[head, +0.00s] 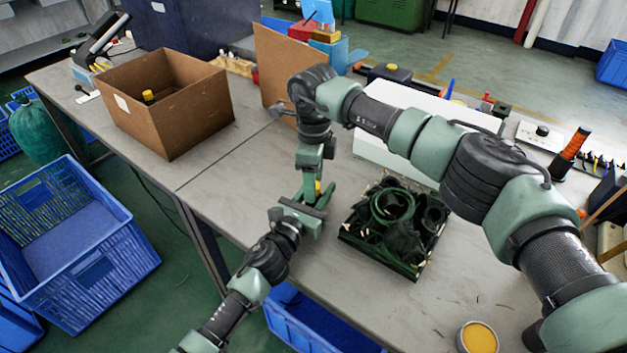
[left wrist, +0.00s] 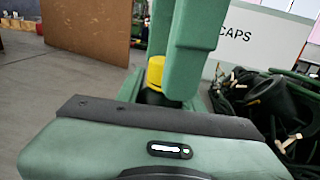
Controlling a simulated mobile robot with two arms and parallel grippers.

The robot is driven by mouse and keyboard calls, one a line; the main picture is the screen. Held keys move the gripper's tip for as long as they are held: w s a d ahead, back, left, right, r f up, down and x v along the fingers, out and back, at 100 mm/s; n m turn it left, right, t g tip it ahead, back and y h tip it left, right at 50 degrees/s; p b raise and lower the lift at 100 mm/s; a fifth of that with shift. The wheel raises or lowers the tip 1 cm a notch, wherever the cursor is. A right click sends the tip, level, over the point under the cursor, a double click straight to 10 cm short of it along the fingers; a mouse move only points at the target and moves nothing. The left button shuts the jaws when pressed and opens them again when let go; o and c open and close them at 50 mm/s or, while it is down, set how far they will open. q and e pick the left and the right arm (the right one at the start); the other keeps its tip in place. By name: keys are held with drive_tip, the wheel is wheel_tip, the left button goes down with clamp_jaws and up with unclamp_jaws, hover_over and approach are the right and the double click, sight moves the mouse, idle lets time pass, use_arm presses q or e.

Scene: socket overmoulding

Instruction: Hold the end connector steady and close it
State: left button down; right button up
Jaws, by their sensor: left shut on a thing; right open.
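The end connector (head: 318,187) is a small black piece with a yellow top, standing upright above the table. It also shows in the left wrist view (left wrist: 155,75), with its black lower part partly hidden behind my gripper. My left gripper (head: 308,204) is shut on its lower part. My right gripper (head: 315,183) comes down from above, its green fingers (left wrist: 187,60) open right beside the yellow top. I cannot tell whether they touch it.
A black tray of cables (head: 350,240) lies close on the right. A white box marked CAPS (left wrist: 262,38) stands behind. A cardboard box (head: 175,128) with a yellow-topped piece (head: 148,96) is at the left. A tin of yellow stuff (head: 479,338) is near the front edge. Blue crates (head: 140,262) stand on the floor.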

wheel_tip(320, 180, up, 12)
idle(0.4)
use_arm(q)
drive_tip(key=c, duration=0.8)
unclamp_jaws()
drive_tip(key=shift+c, duration=0.2)
drive_tip(key=shift+s, duration=0.1)
drive_tip(key=v, duration=0.7)
drive_tip(key=shift+s+a, duration=0.2)
drive_tip(key=shift+s, duration=0.1)
